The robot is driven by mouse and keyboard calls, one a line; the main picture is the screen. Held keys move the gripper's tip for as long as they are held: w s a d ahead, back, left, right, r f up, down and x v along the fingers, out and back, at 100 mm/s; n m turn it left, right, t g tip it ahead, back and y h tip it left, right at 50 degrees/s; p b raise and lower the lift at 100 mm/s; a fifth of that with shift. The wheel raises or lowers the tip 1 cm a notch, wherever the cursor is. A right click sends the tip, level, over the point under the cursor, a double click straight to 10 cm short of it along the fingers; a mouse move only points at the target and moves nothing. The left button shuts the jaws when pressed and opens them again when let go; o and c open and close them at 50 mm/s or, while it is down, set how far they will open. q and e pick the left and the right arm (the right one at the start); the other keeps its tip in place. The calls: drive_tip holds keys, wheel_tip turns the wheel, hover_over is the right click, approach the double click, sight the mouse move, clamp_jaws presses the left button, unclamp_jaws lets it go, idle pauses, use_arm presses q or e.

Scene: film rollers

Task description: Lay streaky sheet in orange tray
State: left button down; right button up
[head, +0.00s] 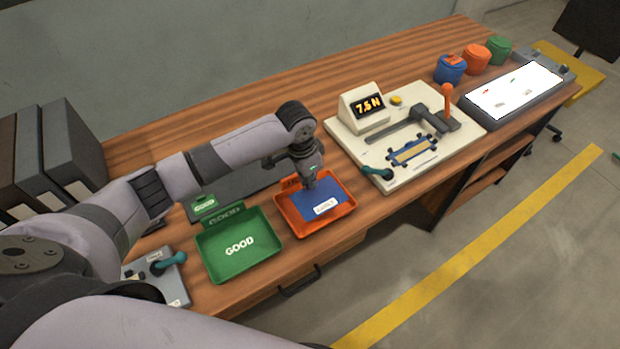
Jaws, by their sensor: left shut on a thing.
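The orange tray (345,213) sits near the front edge of the bench, right of the green tray. A blue sheet with a white label (324,206) is inside the orange tray's outline; the label is too small to read surely. My left gripper (310,183) points down over the tray's back part and is shut on the sheet's back edge. The fingertips are partly hidden, and I cannot tell whether the sheet touches the tray floor. My right gripper is not in view.
A green tray (239,261) marked GOOD stands just left. A cream test rig (430,160) with a 7.5 N display and orange-knobbed lever is to the right. Further right are a lit panel (515,91) and blue, orange and green pots. Dark binders (72,150) stand at left.

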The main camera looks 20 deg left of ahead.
sight(310, 192)
use_arm(q)
wheel_tip(310, 192, down, 2)
drive_tip(key=shift+f+b, duration=0.25)
drive_tip(key=shift+b, duration=0.7)
drive_tip(key=shift+f, duration=0.3)
drive_tip(key=shift+f+b, duration=0.35)
drive_tip(key=shift+f, duration=1.15)
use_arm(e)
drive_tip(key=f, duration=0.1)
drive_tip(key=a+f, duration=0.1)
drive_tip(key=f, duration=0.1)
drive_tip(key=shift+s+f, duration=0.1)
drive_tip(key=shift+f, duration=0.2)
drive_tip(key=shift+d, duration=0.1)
use_arm(q)
drive_tip(key=c, duration=1.8)
unclamp_jaws()
drive_tip(key=shift+c, duration=0.2)
drive_tip(key=shift+o, duration=0.7)
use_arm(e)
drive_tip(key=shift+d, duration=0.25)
use_arm(q)
drive_tip(key=shift+o, duration=0.2)
drive_tip(key=o, duration=0.4)
